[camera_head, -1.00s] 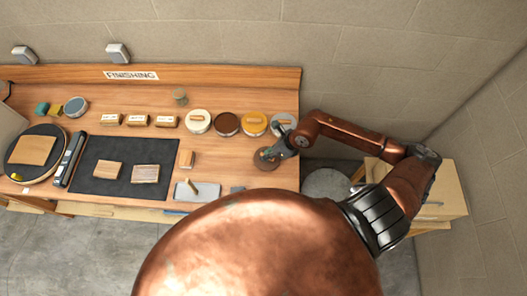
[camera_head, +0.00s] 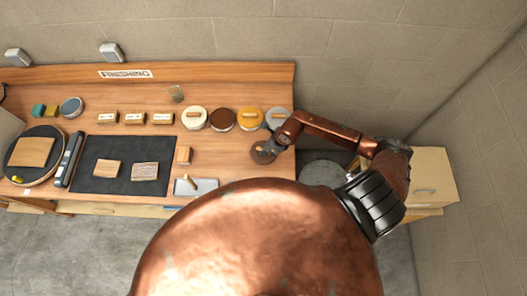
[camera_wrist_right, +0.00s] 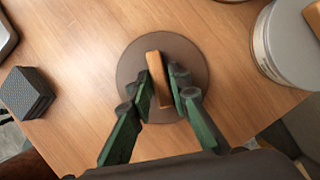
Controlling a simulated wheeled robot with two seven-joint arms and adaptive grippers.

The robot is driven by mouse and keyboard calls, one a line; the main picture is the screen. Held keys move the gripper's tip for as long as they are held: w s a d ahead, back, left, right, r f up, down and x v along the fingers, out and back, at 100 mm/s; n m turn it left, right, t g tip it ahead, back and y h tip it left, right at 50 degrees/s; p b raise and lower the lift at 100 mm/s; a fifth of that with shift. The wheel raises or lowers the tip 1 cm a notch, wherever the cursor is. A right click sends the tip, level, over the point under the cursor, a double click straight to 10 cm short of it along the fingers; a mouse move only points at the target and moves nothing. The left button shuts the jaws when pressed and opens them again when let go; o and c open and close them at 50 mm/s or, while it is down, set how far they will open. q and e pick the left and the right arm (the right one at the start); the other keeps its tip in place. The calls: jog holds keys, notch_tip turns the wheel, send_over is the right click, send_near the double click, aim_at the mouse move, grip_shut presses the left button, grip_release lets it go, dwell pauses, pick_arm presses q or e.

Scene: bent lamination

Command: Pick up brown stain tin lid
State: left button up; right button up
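The brown lid (camera_head: 258,155) is a flat round disc lying on the table near its right end, in front of the row of tins. In the right wrist view the lid (camera_wrist_right: 135,62) has a wooden bar handle (camera_wrist_right: 157,72) across its middle. My right gripper (camera_head: 270,149) is over the lid in the head view. In the right wrist view its green fingers (camera_wrist_right: 159,88) stand on either side of the handle, open, with no clear grip on it. An open tin with dark brown contents (camera_head: 222,119) stands behind. My left gripper is not in view.
A dark mat (camera_head: 120,184) with wooden blocks lies left. A black textured block (camera_wrist_right: 26,92) shows beside the lid.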

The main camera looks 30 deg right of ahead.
grip_shut()
jog(key=shift+r, duration=0.1)
